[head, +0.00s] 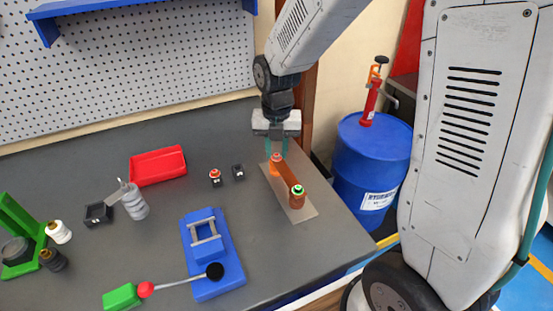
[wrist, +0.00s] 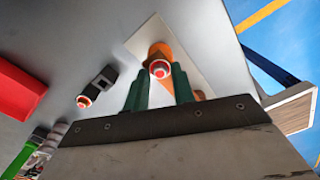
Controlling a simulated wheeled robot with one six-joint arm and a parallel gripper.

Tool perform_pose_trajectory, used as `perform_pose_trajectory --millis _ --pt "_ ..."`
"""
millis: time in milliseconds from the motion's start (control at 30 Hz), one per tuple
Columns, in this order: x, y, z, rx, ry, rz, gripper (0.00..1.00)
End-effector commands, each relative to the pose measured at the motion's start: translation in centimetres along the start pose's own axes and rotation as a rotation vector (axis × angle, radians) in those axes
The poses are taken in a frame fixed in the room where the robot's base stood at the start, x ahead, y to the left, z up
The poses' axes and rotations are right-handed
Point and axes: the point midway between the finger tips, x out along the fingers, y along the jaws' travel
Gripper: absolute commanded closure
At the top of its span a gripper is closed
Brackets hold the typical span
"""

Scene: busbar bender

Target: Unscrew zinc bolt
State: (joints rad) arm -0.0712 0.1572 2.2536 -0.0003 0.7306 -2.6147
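A copper-orange busbar (head: 287,174) runs between two orange posts on a pale plate (head: 303,212). A red-ringed bolt (head: 277,157) tops the far post and a green-ringed bolt (head: 298,189) tops the near one. I cannot tell by colour which is zinc. My gripper (head: 276,151) points down over the red-ringed bolt. In the wrist view, its green fingers stand apart on either side of the bolt head (wrist: 159,69), with small gaps showing. The near bolt is hidden there behind the gripper.
Two small black blocks (head: 238,172) stand left of the plate, one with a red-ringed top (head: 215,174). A blue drum (head: 366,155) stands right of the bench.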

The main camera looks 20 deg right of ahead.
Motion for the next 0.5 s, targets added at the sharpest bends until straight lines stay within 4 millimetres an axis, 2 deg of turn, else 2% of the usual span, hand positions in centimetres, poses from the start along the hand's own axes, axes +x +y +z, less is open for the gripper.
perform_pose_trajectory --millis 233,500 --pt "0.01 0.00 0.00 0.333 0.000 0.000 0.75" --pt "0.01 -0.01 0.00 0.402 0.000 0.000 0.75"
